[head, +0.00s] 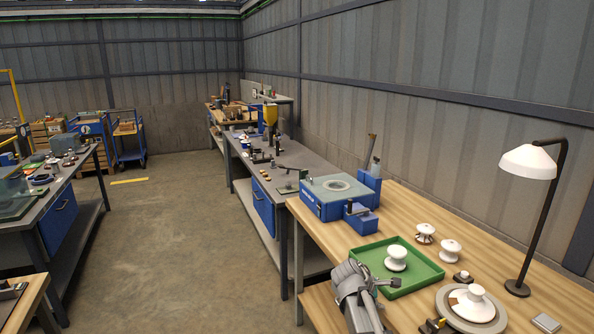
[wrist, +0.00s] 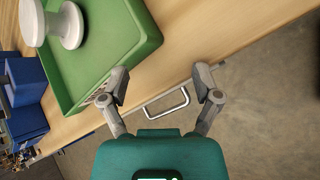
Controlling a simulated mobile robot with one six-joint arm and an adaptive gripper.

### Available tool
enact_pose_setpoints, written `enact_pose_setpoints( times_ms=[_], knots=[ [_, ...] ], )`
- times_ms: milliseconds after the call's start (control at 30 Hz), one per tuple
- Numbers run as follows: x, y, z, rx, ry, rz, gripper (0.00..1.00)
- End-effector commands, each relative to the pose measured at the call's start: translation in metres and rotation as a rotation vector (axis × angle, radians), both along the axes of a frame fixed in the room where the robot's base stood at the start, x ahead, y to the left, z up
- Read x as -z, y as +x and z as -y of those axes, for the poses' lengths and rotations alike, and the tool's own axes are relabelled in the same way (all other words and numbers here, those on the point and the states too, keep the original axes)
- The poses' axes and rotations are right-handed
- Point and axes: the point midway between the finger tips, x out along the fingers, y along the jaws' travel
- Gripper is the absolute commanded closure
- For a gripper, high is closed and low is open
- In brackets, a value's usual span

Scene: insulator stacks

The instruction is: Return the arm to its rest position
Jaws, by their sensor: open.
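My gripper (wrist: 160,84) is open and empty in the wrist view, its two grey fingers spread apart. Between and beyond the fingertips lie the wooden bench edge, a metal handle (wrist: 166,104) and the floor. In the head view my gripper (head: 386,283) is at the bench's front edge, beside the near-left corner of the green tray (head: 375,244). The tray also shows in the wrist view (wrist: 148,42), close to the left finger; I cannot tell whether they touch. A white insulator (head: 396,258) stands in the tray, apart from my gripper; it also shows in the wrist view (wrist: 70,27).
Two more insulators (head: 425,233) (head: 449,250) stand behind the tray. A round plate (head: 447,308) with a white-and-brown insulator (head: 474,302) is to the right, near a lamp (head: 528,163). A blue machine (head: 330,198) stands left of the tray. The floor aisle (head: 165,235) is clear.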

Motion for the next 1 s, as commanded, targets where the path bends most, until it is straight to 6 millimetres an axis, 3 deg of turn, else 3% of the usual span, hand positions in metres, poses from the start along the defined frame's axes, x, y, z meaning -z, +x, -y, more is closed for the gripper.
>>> enact_pose_setpoints(
  times_ms=[33,267,600,800,1000],
  knots=[
    [0.002,-0.014,-0.001,0.057,0.058,0.021,0.19],
    [0.018,-0.062,-0.017,0.357,0.330,0.107,0.19],
    [0.029,-0.137,-0.054,0.883,0.682,0.156,0.19],
    [0.029,-0.165,-0.073,1.120,0.793,0.143,0.19],
    [0.028,-0.174,-0.080,1.209,0.827,0.134,0.19]
  ],
)
